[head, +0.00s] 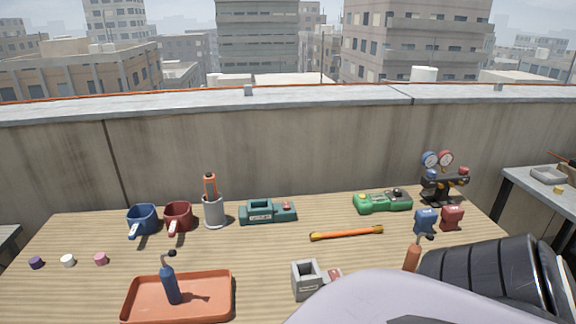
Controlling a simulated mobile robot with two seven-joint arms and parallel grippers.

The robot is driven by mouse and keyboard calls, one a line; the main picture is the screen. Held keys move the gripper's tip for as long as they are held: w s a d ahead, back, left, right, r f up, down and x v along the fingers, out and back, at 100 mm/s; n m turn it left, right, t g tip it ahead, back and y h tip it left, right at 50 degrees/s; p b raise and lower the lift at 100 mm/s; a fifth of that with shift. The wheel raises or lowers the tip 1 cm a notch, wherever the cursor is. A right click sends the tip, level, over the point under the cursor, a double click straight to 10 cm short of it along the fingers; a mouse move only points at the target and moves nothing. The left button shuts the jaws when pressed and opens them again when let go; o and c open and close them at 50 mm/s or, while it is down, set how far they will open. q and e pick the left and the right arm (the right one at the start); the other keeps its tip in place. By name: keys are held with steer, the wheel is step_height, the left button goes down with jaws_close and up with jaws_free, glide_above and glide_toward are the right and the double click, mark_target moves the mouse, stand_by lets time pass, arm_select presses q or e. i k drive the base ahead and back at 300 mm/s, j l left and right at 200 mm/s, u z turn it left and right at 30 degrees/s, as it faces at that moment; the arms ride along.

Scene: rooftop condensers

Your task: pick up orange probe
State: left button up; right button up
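An orange stick-like tool with dark bands, which looks like the orange probe (210,186), stands upright in a grey cylindrical cup (214,211) at the back left of the wooden table in the head view. Its lower part is hidden inside the cup. No gripper touches it. A big pale and black part of my own arm covers the lower right of the view. Neither of my grippers shows.
Blue (146,216) and red (180,215) mugs stand left of the cup; a green-teal device (260,212) is right of it. An orange bar (346,233) lies mid-table. An orange tray (226,296) bears a blue bottle (171,284). An orange bottle (412,258) is near my arm.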

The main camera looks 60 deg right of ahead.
mark_target(415, 250)
steer(key=z, duration=2.15)
steer(key=k+z, duration=0.25)
steer(key=k+j+z, duration=0.1)
steer(key=z, duration=0.15)
steer(key=i, duration=0.35)
steer(key=k+l, duration=0.1)
steer(key=l, duration=0.5)
steer(key=i+l, duration=0.2)
steer(key=l, duration=0.2)
steer(key=i+l, duration=0.2)
steer(key=l, duration=0.2)
